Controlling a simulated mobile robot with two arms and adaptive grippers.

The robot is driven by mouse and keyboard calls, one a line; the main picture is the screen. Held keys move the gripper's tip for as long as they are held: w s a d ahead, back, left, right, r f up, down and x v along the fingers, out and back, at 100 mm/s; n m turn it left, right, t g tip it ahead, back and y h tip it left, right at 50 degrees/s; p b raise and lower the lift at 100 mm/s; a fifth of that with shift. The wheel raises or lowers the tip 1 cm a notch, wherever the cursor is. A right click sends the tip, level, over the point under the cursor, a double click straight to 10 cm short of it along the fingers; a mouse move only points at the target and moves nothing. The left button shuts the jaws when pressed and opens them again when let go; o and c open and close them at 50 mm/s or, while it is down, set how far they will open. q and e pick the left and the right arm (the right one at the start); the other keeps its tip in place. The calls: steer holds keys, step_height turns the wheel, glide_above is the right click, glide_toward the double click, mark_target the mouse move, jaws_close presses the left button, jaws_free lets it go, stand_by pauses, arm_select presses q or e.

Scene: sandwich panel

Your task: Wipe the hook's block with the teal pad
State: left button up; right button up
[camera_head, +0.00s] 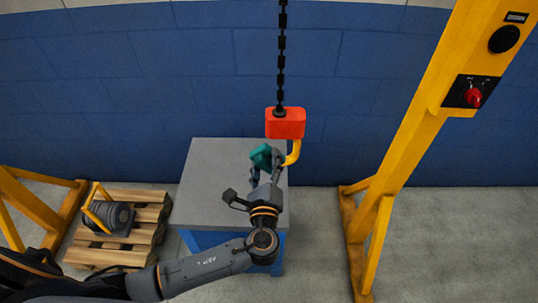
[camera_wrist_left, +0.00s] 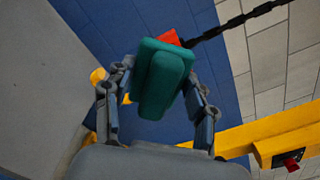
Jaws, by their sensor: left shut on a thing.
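The hook's block (camera_head: 286,123) is a red-orange box hanging from a black chain, with a yellow hook (camera_head: 293,153) below it. My left gripper (camera_head: 267,165) is shut on the teal pad (camera_head: 261,156), just left of the hook and below the block in the head view. In the left wrist view the teal pad (camera_wrist_left: 162,75) sits between the fingers of my left gripper (camera_wrist_left: 160,95). A corner of the red block (camera_wrist_left: 169,38) shows behind the pad, which hides most of it. I cannot tell whether pad and block touch. My right gripper is not in view.
A grey-topped table (camera_head: 205,185) stands under the hook and my left arm. A wooden pallet (camera_head: 120,255) with a dark machine part (camera_head: 110,218) lies at left. A yellow frame post (camera_head: 415,120) with a red switch (camera_head: 473,97) stands at right. A blue wall is behind.

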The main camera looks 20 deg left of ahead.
mark_target(281, 132)
arm_select(q)
steer(key=shift+w, duration=0.1)
steer(key=shift+f+b+x, duration=0.25)
steer(key=shift+b+x, duration=0.1)
steer(key=shift+x, duration=0.8)
steer(key=shift+f+b+x, duration=0.2)
steer(key=shift+b+x, duration=0.15)
steer(key=shift+x, duration=0.8)
steer(key=shift+f+b+x, duration=0.25)
steer(key=shift+b+x, duration=0.1)
steer(key=shift+x, duration=0.8)
steer(key=shift+x, duration=0.95)
steer(key=shift+w+d+b, duration=0.25)
steer(key=shift+d+b, duration=0.05)
steer(key=shift+d, duration=0.65)
steer(key=shift+w+d+b, duration=0.2)
steer(key=shift+d+b, duration=0.05)
steer(key=shift+d, duration=0.65)
steer(key=shift+w, duration=0.1)
